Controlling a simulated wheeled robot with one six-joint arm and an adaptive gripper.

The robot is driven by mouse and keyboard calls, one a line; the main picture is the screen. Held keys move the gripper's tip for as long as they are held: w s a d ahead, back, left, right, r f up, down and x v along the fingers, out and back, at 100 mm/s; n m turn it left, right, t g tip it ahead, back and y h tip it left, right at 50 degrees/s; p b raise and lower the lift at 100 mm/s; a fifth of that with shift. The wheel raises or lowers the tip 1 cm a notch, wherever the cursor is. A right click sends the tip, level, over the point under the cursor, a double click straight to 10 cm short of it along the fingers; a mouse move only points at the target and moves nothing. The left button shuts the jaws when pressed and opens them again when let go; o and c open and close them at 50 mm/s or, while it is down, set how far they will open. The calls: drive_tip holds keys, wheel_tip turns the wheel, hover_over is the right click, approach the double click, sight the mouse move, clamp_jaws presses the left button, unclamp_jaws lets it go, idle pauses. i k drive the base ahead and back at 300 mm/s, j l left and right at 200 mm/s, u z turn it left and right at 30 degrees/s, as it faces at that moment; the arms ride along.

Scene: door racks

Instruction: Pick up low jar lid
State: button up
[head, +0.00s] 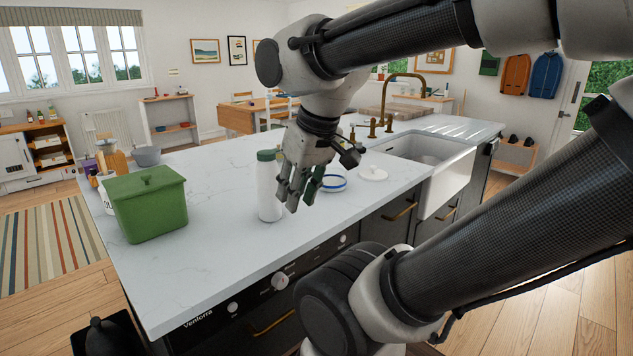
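A low, round white lid (373,173) with a small raised middle lies flat on the counter, to the right of my gripper; I take it for the low jar lid. My gripper (298,200) points down above the counter with its fingers spread and nothing seen between them. A white bottle (268,195) with a green cap stands upright just left of my gripper. A low white dish or jar with a blue rim (333,184) sits between my gripper and the lid, partly hidden by a finger.
The sink (425,155) with its brass tap (388,110) lies right of the lid. A green lidded bin (147,205) stands at the counter's left end, with a grey bowl (147,156) behind it. The front middle of the marble counter (225,255) is clear.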

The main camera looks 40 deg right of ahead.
sight(372, 174)
drive_tip(key=z, duration=1.5)
drive_tip(key=i+l+u, duration=0.3)
drive_tip(key=l, duration=0.35)
drive_tip(key=i+l+u, duration=0.35)
drive_tip(key=l, duration=0.35)
drive_tip(key=i+l+u, duration=0.15)
drive_tip(key=l, duration=0.25)
drive_tip(key=i+l+u, duration=0.15)
drive_tip(key=l, duration=0.3)
drive_tip(key=i, duration=0.1)
